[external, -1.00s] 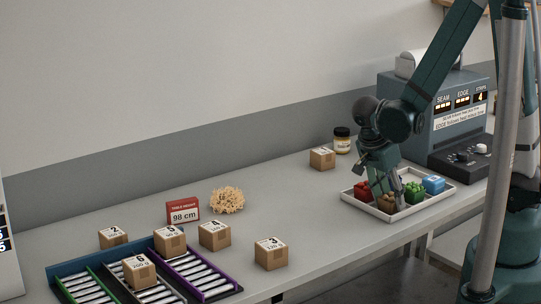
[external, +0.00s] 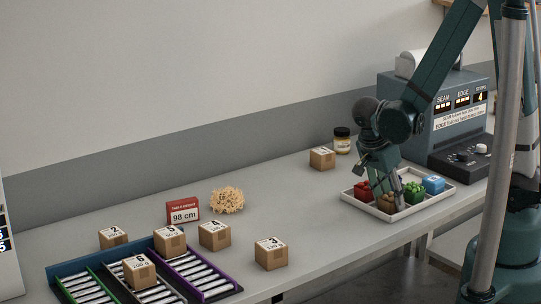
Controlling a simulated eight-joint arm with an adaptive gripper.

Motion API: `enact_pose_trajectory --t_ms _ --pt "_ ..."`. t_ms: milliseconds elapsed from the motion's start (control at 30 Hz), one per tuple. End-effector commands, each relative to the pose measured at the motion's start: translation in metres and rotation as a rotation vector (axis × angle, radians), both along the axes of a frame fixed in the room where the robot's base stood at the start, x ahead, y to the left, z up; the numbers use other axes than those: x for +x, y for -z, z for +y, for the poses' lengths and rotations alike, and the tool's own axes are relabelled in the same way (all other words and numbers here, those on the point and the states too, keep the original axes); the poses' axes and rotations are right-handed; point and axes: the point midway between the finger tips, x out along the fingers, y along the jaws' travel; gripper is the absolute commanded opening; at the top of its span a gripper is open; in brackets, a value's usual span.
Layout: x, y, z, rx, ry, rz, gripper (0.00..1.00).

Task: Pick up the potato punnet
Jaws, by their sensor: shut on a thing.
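A white tray (external: 408,212) at the right of the table holds several small punnets. A red-filled punnet (external: 362,189) is at its left, a green-filled one (external: 413,191) right of the middle, and a blue one (external: 434,184) at the right. A brown punnet (external: 387,203), which looks like the potato punnet, sits between the red and green ones. My gripper (external: 387,196) points down into the tray and is shut on the brown punnet. The fingers hide part of it. I cannot tell whether it is clear of the tray floor.
Numbered cardboard boxes stand on the table, one (external: 322,159) behind the tray beside a jar (external: 342,141). Roller lanes (external: 195,272) lie at the front left. The table between the lanes and tray is mostly clear.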

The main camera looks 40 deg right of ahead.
Motion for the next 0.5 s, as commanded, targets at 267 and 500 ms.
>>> enact_pose_trajectory --t_ms 267,500 --pt "0.0 -0.004 0.0 0.0 0.0 0.0 0.21" --pt "0.0 -0.019 0.0 0.0 0.0 0.0 0.21"
